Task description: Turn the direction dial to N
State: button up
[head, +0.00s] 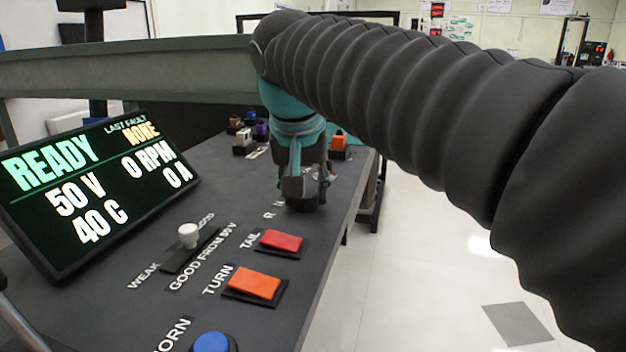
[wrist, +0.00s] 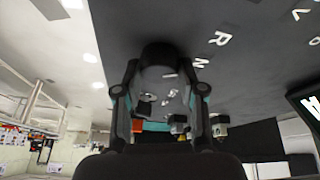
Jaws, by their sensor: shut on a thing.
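The direction dial is a dark round knob (head: 305,204) on the dark panel, just beyond the red TAIL switch. It shows in the wrist view as a black shape (wrist: 158,54) at the far end of my fingers. My gripper (head: 304,186) points down over the knob and is shut on it, hiding most of it. In the wrist view my gripper (wrist: 163,92) has a finger on each side. White letters R (wrist: 220,38) and N (wrist: 200,63) lie on the panel beside the knob. I cannot tell which letter the dial points to.
A red TAIL switch (head: 281,241), an orange TURN switch (head: 253,284) and a blue button (head: 211,342) are nearer. A pale slider knob (head: 188,235) stands left. A screen (head: 95,190) reads READY. Small coloured parts (head: 250,134) sit behind. Open floor lies right.

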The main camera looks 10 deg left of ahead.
jog(key=m+h+p, duration=0.2)
jog(key=m+p, duration=0.1)
jog(key=m, duration=0.2)
jog(key=shift+m, duration=0.4)
dwell(0.3)
jog(key=o, duration=1.1)
jog(key=shift+o, duration=0.2)
jog(key=shift+r, duration=0.1)
jog(key=v, duration=1.1)
jog(key=shift+a+r, duration=0.15)
jog(key=shift+r, duration=0.25)
jog(key=shift+w, duration=0.15)
